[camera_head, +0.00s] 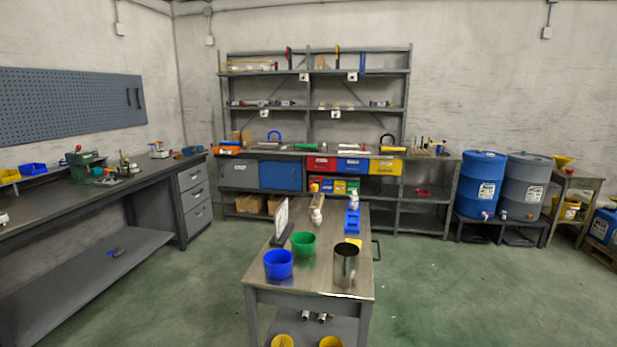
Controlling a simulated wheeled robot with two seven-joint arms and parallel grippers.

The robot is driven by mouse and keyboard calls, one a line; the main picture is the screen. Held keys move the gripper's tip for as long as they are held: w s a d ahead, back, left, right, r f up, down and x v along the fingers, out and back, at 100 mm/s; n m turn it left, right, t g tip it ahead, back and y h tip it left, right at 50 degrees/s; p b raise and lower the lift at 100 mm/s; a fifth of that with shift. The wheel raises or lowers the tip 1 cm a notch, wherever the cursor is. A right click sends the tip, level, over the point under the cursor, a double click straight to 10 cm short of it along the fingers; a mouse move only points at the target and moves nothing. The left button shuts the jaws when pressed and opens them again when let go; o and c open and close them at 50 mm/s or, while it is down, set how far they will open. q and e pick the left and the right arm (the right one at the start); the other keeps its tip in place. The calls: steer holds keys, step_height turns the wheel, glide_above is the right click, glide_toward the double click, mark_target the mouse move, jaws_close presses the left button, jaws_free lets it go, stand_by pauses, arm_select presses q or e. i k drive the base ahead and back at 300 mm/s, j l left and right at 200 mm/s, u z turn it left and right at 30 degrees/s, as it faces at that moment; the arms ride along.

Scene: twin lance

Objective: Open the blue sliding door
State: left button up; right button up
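The blue sliding door (281,175) is a flat blue panel in the low cabinet under the back workbench, left of the middle of the head view. A grey door panel (239,174) sits directly to its left. The blue panel covers its part of the cabinet, and I see no opening beside it. It is small and far off, so a handle cannot be made out. Neither of my grippers shows in the head view.
A metal table (318,275) with a blue bowl (278,264), a green bowl (303,244) and a dark metal cup (346,262) stands between me and the cabinet. A long workbench (130,183) lines the left wall. Green floor (470,300) is clear on the right.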

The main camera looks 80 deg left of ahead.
mark_target(273, 175)
steer(key=u, duration=2.95)
steer(key=i+l+z, duration=0.25)
steer(key=l+z, duration=0.25)
steer(key=l, duration=0.15)
steer(key=i+l+z, duration=0.45)
steer(key=l, duration=0.15)
steer(key=i+l+z, duration=0.5)
steer(key=i+u, duration=0.45)
steer(key=i, duration=0.2)
steer(key=i+l+u, duration=0.4)
steer(key=i, duration=0.2)
steer(key=i+j+u, duration=0.1)
steer(key=i, duration=1.9)
steer(key=i+u, duration=0.25)
steer(key=i, duration=0.25)
steer(key=i+u, duration=0.3)
steer(key=i, duration=0.15)
steer(key=i+l+u, duration=0.25)
steer(key=i, duration=0.25)
